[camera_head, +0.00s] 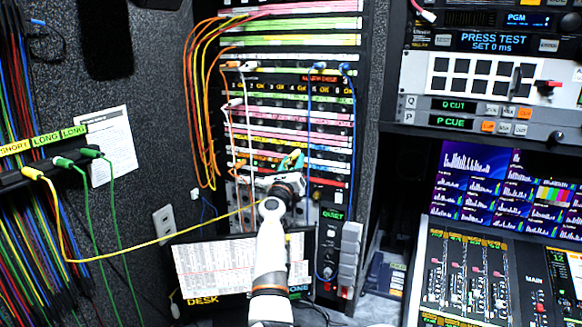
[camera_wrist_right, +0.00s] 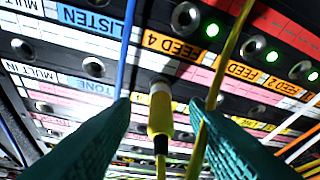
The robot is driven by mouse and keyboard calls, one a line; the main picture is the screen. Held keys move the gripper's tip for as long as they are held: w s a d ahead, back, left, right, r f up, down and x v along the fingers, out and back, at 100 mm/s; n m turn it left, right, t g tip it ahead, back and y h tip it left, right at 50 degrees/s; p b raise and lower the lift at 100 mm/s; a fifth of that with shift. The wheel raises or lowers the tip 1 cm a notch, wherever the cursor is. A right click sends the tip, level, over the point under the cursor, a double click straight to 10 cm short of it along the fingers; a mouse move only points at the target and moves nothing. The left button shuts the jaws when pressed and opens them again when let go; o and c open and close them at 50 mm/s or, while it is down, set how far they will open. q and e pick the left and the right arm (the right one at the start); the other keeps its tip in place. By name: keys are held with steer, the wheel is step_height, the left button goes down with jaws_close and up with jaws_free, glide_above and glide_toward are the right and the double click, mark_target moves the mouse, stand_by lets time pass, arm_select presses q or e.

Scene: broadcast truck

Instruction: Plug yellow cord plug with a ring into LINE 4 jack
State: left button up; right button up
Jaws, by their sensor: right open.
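My right gripper (camera_head: 291,161) is at the lower part of the patch panel in the head view, its teal fingers toward the panel. In the right wrist view the gripper (camera_wrist_right: 160,104) is open, with a finger on each side of a yellow plug (camera_wrist_right: 160,118). The plug has a pale barrel end against the panel below the FEED 4 label, and its dark lower end leads to a cord. It appears seated in a jack; its jack label is hidden. A yellow cord (camera_head: 165,240) runs from the left holder toward my gripper. I cannot make out a LINE 4 label. My left gripper is not in view.
Another yellow cord (camera_wrist_right: 229,50) crosses by the right finger, and a blue cord (camera_wrist_right: 127,45) passes by the left one. Empty jacks (camera_wrist_right: 187,17) are nearby. Orange and white cords (camera_head: 232,105) hang left of my gripper. A holder (camera_head: 12,178) with green plugs stands at left.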

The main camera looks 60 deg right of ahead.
steer(key=b+v, duration=0.1)
steer(key=v, duration=1.1)
steer(key=shift+b, duration=0.3)
